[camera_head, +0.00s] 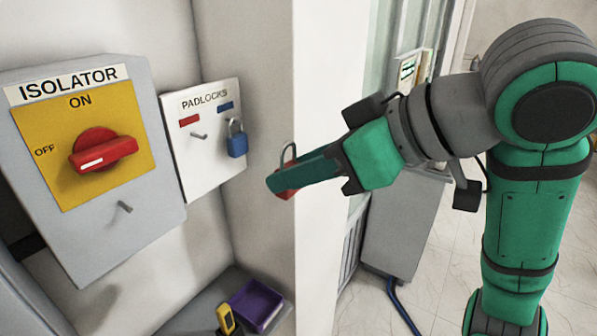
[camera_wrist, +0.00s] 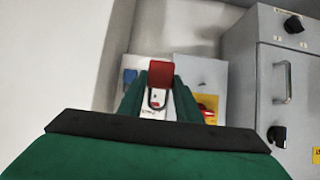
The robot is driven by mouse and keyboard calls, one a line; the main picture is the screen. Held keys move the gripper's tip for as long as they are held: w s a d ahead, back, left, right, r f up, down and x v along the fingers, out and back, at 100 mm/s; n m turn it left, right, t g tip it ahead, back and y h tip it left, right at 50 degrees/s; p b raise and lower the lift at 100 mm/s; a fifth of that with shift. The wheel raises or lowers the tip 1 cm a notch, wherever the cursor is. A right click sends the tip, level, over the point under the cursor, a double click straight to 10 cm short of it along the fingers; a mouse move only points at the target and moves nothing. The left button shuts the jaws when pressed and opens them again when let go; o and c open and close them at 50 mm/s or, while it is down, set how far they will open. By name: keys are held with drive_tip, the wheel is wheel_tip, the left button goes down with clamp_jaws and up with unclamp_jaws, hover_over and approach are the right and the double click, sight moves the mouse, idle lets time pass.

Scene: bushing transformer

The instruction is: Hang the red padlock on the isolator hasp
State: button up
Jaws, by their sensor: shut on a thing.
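My gripper (camera_head: 292,178) is shut on the red padlock (camera_head: 285,194), out in front of the wall corner, to the right of the padlock board. The padlock's shackle points up; the fingers hide much of its body. In the wrist view the red padlock (camera_wrist: 161,75) sits between the fingertips. The grey isolator box (camera_head: 105,240) is at the left, with a red rotary handle (camera_head: 103,150) on a yellow plate. The handle's grip lies roughly level, its white mark toward OFF. The hasp, a small metal peg (camera_head: 124,207), sticks out below the yellow plate and is bare.
The white padlock board (camera_head: 210,172) has an empty peg (camera_head: 199,136) under its red label and a blue padlock (camera_head: 237,140) hanging at its right. A purple tray (camera_head: 256,304) and a yellow tool (camera_head: 226,318) are below. A grey cabinet (camera_wrist: 250,85) shows in the wrist view.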

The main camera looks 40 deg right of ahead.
idle(0.3)
drive_tip(key=s+d, duration=0.2)
drive_tip(key=s, duration=0.4)
drive_tip(key=shift+s+d, duration=0.2)
drive_tip(key=shift+s, duration=0.05)
idle(0.9)
idle(1.0)
